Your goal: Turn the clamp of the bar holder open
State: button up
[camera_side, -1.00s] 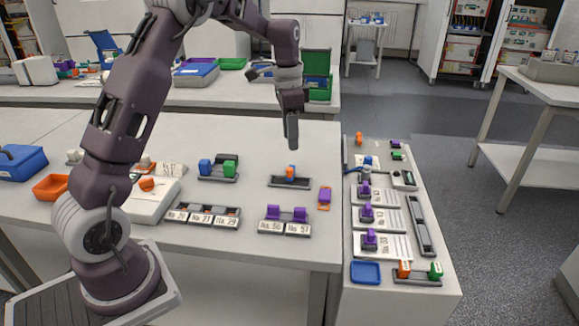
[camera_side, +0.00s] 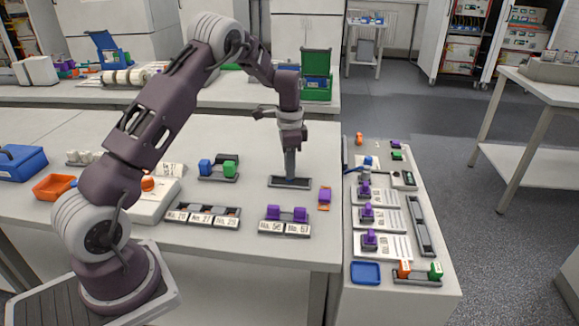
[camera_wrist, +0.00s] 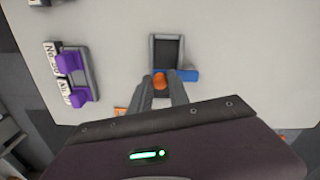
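The bar holder is a dark grey tray (camera_side: 289,183) on the white table. In the wrist view the tray (camera_wrist: 152,52) has an empty recess at its far end. Its clamp shows there as an orange knob (camera_wrist: 161,80) with a blue part (camera_wrist: 190,75) sticking out to the right. My gripper (camera_side: 290,178) points straight down over the holder and hides the clamp in the side view. In the wrist view my gripper's fingertips (camera_wrist: 161,83) are on either side of the orange knob. I cannot tell whether they press on it.
A holder with purple clamps (camera_side: 286,214) and numbered labels stands in front. A holder with blue and green blocks (camera_side: 218,168) is to the left. An orange piece with a purple block (camera_side: 324,197) lies close on the right. The table behind the holder is clear.

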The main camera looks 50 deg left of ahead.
grip_shut()
jog(key=w+n, duration=0.1)
jog(key=n, duration=0.1)
jog(key=d+n, duration=0.1)
jog(key=n, duration=0.1)
jog(key=shift+w, duration=0.35)
jog(key=n, duration=0.2)
jog(key=w+n, duration=0.2)
jog(key=n, duration=0.1)
jog(key=shift+w+d+n, duration=0.2)
jog(key=shift+d+n, duration=0.1)
jog(key=n, duration=0.1)
jog(key=w+n, duration=0.1)
jog(key=n, duration=0.1)
jog(key=w+n, duration=0.1)
jog(key=n, duration=0.1)
jog(key=shift+w+a, duration=0.15)
jog(key=shift+a, duration=0.2)
jog(key=shift+w+a+r+n, duration=0.1)
jog(key=shift+w+a+n, duration=0.15)
jog(key=shift+n, duration=0.6)
jog(key=shift+w+a+n, duration=0.15)
jog(key=shift+w+n, duration=0.15)
jog(key=shift+n, duration=0.55)
